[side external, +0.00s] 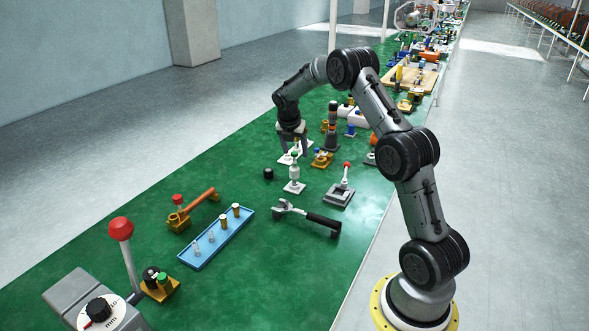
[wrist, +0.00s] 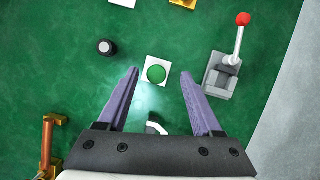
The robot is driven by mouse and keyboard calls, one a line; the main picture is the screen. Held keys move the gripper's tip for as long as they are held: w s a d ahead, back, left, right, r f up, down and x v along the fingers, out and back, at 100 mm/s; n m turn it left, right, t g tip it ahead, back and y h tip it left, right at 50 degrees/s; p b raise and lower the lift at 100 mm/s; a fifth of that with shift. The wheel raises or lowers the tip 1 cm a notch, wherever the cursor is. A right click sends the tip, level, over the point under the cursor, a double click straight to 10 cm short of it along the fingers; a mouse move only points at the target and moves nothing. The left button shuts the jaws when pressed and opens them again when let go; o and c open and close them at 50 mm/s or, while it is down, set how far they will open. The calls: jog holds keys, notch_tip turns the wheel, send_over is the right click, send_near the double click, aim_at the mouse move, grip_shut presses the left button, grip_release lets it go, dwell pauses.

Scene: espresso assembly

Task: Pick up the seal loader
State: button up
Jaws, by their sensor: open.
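What I take for the seal loader (side external: 294,174) is a small white upright device with a green top on a square white base, standing on the green bench. In the wrist view its round green top (wrist: 156,73) and white base show between the finger lines, slightly ahead of the tips. My gripper (side external: 294,154) points down just above it, with one finger to each side. In the wrist view my gripper (wrist: 159,76) has its two purple fingers wide apart with nothing held between them. Whether the fingers reach down beside the green top I cannot tell.
A grey lever press (side external: 340,192) with a red knob stands to the right. A small black cylinder (side external: 268,173) stands to the left. A black-handled tool (side external: 307,216) lies toward the camera, near a blue tray (side external: 215,238). An orange-based fixture (side external: 321,159) stands behind right.

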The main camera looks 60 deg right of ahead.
aim_at(294, 168)
jog(key=shift+w+x, duration=0.1)
jog(key=shift+x, duration=1.4)
jog(key=shift+w+x, duration=0.15)
jog(key=shift+x, duration=1.3)
jog(key=shift+c, duration=0.4)
jog(key=shift+r, duration=0.1)
grip_shut()
